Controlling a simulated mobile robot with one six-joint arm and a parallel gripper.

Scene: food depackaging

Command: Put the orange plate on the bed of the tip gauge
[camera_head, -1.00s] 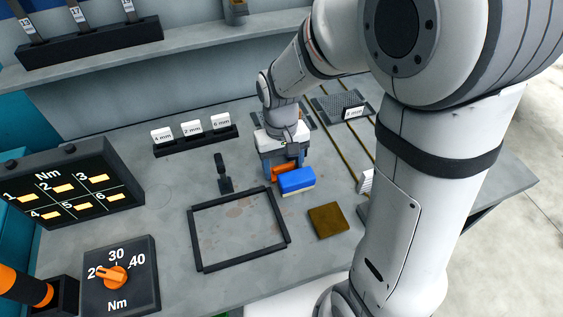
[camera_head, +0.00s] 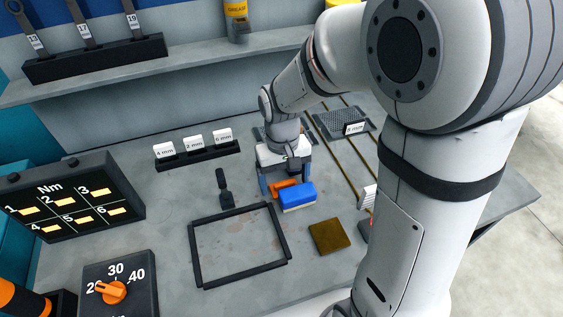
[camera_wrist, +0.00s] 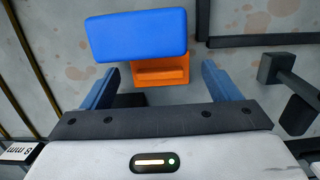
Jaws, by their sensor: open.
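A small orange piece (camera_head: 284,187), which I take for the orange plate, lies against a blue block (camera_head: 298,196) on the grey bench. In the wrist view the orange piece (camera_wrist: 160,70) is stepped, and the blue block (camera_wrist: 138,35) covers its far part. My gripper (camera_head: 286,185) is open above the bench, with its blue fingers on either side of the orange piece. In the wrist view gaps show between the fingers (camera_wrist: 162,85) and the piece. I cannot tell which thing is the tip gauge; a dark textured pad (camera_head: 336,122) lies at the back right.
A black square frame (camera_head: 196,262) lies in front left, with a brown square (camera_head: 328,237) right of it. A small dark upright tool (camera_head: 225,190) stands left of my gripper. A rack of mm labels (camera_head: 197,156) is behind. Thin rails (camera_head: 350,165) run at right.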

